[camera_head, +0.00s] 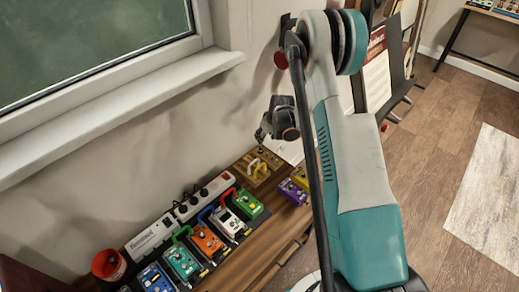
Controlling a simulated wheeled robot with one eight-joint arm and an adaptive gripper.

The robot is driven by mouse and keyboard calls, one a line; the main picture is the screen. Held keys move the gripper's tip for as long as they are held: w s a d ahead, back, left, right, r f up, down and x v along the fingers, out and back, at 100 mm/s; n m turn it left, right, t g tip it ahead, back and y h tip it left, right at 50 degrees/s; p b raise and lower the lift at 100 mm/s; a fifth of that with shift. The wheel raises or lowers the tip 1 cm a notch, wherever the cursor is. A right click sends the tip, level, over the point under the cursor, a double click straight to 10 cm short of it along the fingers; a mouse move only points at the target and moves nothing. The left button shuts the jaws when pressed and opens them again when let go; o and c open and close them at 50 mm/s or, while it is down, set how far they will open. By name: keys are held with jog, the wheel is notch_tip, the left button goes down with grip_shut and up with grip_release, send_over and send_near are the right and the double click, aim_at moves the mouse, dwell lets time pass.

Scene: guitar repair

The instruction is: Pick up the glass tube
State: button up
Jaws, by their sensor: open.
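I cannot make out a glass tube for certain in the head view. My gripper (262,141) is the small dark shape at the end of my grey and teal arm, in front of the wall. It is open and hangs over a wooden block (257,170) at the far end of the wooden bench (262,232). The gripper's fingertips are small and dark, and I see nothing held between them. I cannot tell whether they touch anything below. My arm hides part of the bench's right side.
Several effect pedals, among them an orange one (207,241) and a green one (247,203), cover the bench. A white power strip (207,197) runs along the wall side. A red roll (108,265) is at lower left. A window sill (120,110) juts out above. Open floor (440,150) is at right.

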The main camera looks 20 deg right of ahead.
aim_at(261, 148)
jog(key=b+x, duration=0.2)
jog(key=x, duration=0.5)
jog(key=shift+f, duration=0.1)
jog(key=b+x, duration=0.1)
jog(key=x, duration=0.1)
jog(key=b+x, duration=0.2)
jog(key=x, duration=0.1)
jog(key=shift+w+d, duration=0.2)
jog(key=shift+w, duration=0.05)
jog(key=c, duration=0.9)
